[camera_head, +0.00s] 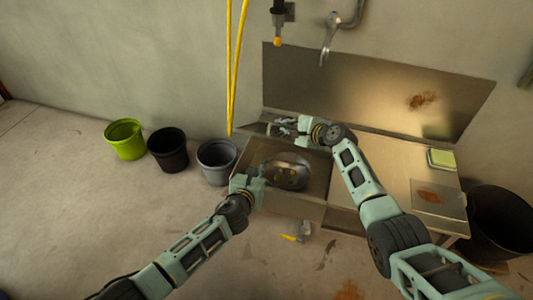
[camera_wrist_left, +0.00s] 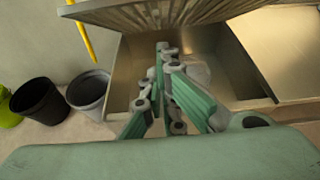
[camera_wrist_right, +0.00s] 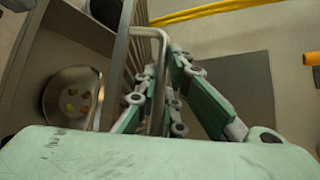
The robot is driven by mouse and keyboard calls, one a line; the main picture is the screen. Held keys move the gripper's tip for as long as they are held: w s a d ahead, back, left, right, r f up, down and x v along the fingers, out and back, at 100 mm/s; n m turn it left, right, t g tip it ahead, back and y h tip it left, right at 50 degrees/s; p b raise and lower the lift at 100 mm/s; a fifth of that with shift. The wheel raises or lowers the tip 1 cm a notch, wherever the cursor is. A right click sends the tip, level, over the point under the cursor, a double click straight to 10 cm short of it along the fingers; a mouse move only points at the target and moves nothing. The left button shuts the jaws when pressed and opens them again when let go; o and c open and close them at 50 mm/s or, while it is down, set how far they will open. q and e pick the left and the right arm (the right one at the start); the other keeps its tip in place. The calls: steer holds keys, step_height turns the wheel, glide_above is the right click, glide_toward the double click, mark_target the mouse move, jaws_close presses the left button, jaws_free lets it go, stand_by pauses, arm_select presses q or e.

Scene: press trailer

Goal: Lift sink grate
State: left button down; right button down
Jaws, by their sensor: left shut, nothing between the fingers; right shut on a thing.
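The metal sink grate (camera_head: 268,127) is tilted up at the back of the sink (camera_head: 318,208) in the head view. Its bars fill the top of the left wrist view (camera_wrist_left: 185,12). In the right wrist view the bars (camera_wrist_right: 129,60) stand beside a bent rod handle (camera_wrist_right: 148,32). My right gripper (camera_head: 290,124) is shut on the grate at this handle. It partly hides the grate in the head view. My left gripper (camera_head: 260,178) is shut and empty over the left front of the sink. Its closed fingers (camera_wrist_left: 166,50) are apart from the grate.
A round metal pan (camera_wrist_right: 72,97) with coloured bits lies in the sink. A faucet (camera_head: 328,45) and yellow hose (camera_head: 235,70) are above. A sponge (camera_head: 442,158) lies on the right counter. Green (camera_head: 125,141), black (camera_head: 168,150) and grey (camera_head: 216,163) buckets stand left.

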arm_select(q)
steer(key=w+d+r, duration=0.1)
steer(key=w+d, duration=0.1)
steer(key=w, duration=0.4)
steer(key=shift+w+r, duration=0.25)
steer(key=shift+w, duration=0.1)
